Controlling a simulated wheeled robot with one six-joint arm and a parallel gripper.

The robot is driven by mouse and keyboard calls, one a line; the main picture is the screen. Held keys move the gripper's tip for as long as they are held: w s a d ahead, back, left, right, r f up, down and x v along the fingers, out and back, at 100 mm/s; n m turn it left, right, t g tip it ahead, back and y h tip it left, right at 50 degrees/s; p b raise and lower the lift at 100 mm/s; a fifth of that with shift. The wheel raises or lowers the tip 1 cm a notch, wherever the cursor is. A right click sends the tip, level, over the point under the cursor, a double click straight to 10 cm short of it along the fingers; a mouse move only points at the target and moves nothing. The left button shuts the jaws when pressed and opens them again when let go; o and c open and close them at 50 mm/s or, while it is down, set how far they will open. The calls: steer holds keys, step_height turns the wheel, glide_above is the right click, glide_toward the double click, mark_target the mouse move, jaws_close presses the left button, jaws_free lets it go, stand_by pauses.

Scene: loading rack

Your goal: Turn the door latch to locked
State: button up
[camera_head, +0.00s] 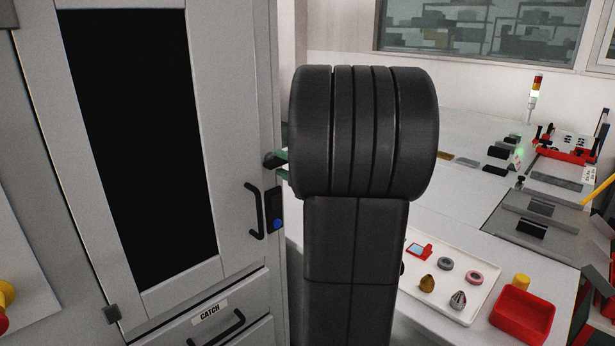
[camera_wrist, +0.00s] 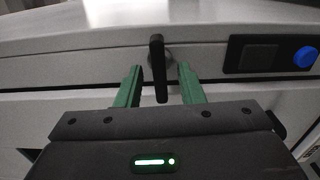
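The door latch (camera_wrist: 158,68) is a black lever on a round boss, in the upper middle of the wrist view. It lies between the two green fingers of my gripper (camera_wrist: 160,86), with a visible gap on each side. My gripper is open around it. In the head view the latch (camera_head: 272,160) shows as a dark knob at the cabinet's right edge, beside the green fingertips; my arm hides most of the gripper. The cabinet door (camera_head: 232,190) is grey with a dark window and looks closed.
A black door handle (camera_head: 256,212) and a panel with a blue button (camera_head: 277,222) sit below the latch; the panel also shows in the wrist view (camera_wrist: 258,55). A drawer marked CATCH (camera_head: 215,318) is lower. A white tray (camera_head: 478,262) and red bin (camera_head: 523,316) stand right.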

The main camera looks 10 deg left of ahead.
steer(key=b+v, duration=0.1)
steer(key=v, duration=1)
steer(key=shift+s+d+b, duration=0.25)
steer(key=shift+b, duration=0.15)
steer(key=p+x, duration=0.2)
steer(key=x, duration=1.2)
steer(key=shift+d, duration=0.1)
steer(key=shift+d, duration=0.1)
